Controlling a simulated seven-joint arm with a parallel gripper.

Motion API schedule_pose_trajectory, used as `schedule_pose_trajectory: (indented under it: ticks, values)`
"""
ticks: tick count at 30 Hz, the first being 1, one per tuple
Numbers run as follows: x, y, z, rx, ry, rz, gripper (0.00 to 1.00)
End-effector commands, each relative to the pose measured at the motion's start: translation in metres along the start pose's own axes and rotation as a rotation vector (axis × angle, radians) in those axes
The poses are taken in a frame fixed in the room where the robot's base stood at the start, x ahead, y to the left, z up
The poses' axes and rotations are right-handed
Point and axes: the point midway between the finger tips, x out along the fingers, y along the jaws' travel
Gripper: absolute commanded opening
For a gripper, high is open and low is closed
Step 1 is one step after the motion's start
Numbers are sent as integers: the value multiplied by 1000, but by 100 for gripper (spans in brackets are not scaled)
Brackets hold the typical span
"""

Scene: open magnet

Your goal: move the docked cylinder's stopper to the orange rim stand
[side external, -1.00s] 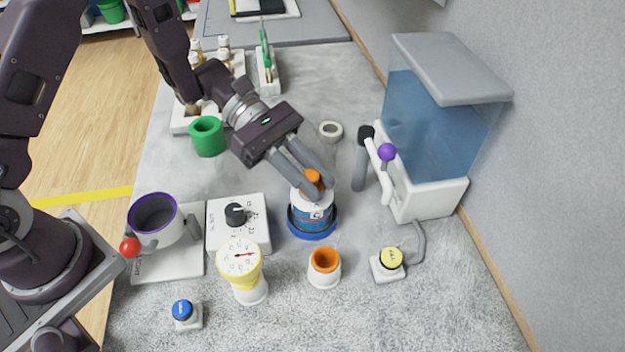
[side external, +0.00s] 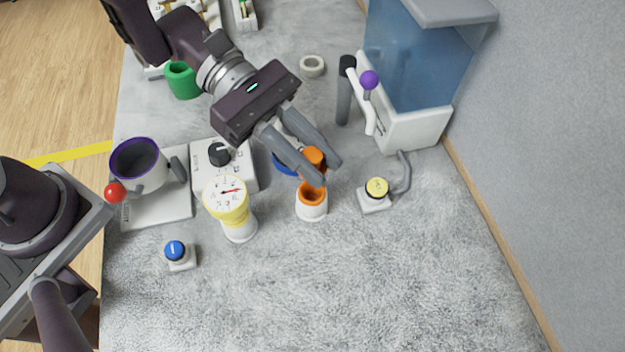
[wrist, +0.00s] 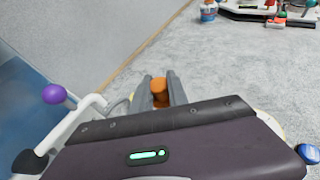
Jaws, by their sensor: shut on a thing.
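My gripper (side external: 312,170) is shut on the orange stopper (side external: 314,156), which also shows between the fingers in the wrist view (wrist: 159,92). The stopper is held above and slightly behind the opening of the white stand with the orange rim (side external: 312,202). I cannot tell the exact height of the gap. The docked cylinder is mostly hidden behind my gripper; part of its blue dock (side external: 284,163) shows to the left of the fingers.
The dial box (side external: 236,175), purple-rimmed pot (side external: 135,162) and water tank (side external: 410,65) stand around.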

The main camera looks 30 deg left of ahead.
Motion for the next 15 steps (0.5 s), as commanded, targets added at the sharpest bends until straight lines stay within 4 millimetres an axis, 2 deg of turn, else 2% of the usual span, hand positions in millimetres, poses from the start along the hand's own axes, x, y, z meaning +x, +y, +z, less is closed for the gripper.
schedule_pose_trajectory:
  ticks: [7, 10, 15]
  values:
    - [18, 0, -44, -3, 0, -2, 0]
    - [20, 0, -50, 1, -1, 0, 0]
    - [20, 0, -50, 2, -1, 1, 0]
